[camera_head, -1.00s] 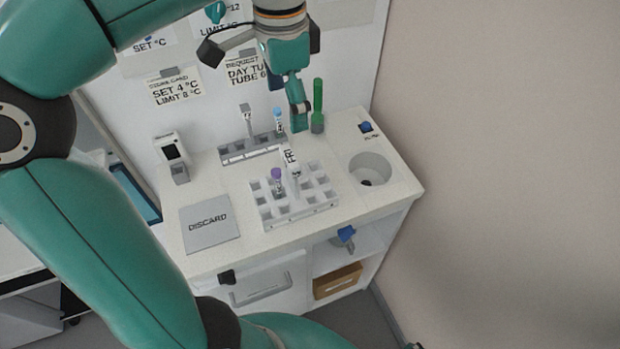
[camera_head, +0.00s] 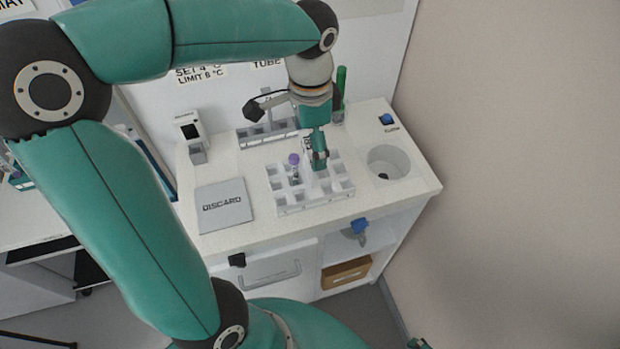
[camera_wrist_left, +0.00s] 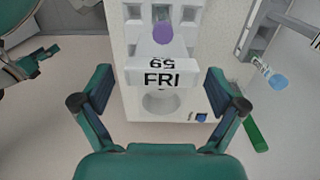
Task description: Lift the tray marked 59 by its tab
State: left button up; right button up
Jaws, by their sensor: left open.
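The white tray (camera_head: 316,206) with square compartments sits on the counter in the head view. A purple-capped tube (camera_head: 294,161) stands in it; its cap also shows in the wrist view (camera_wrist_left: 162,32). In the left wrist view, a white tab (camera_wrist_left: 160,77) marked 59 and FRI faces me, with the 59 upside down. My left gripper (camera_head: 320,163) points down over the tray and partly hides the tab. In the wrist view the left gripper (camera_wrist_left: 160,92) is open, one finger to each side of the tab, with gaps.
A rear rack (camera_head: 252,139) stands behind the tray. A green tube (camera_head: 340,90) stands at the back. A round well (camera_head: 390,162) is to the right, and a grey DISCARD pad (camera_head: 223,205) to the left. A blue-capped tube (camera_wrist_left: 277,80) shows in the wrist view.

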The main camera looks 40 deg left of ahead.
pick_arm(q)
jog(key=shift+a+f, duration=0.1)
jog(key=shift+f, duration=1.75)
jog(key=shift+s, duration=0.1)
jog(key=c, duration=1.3)
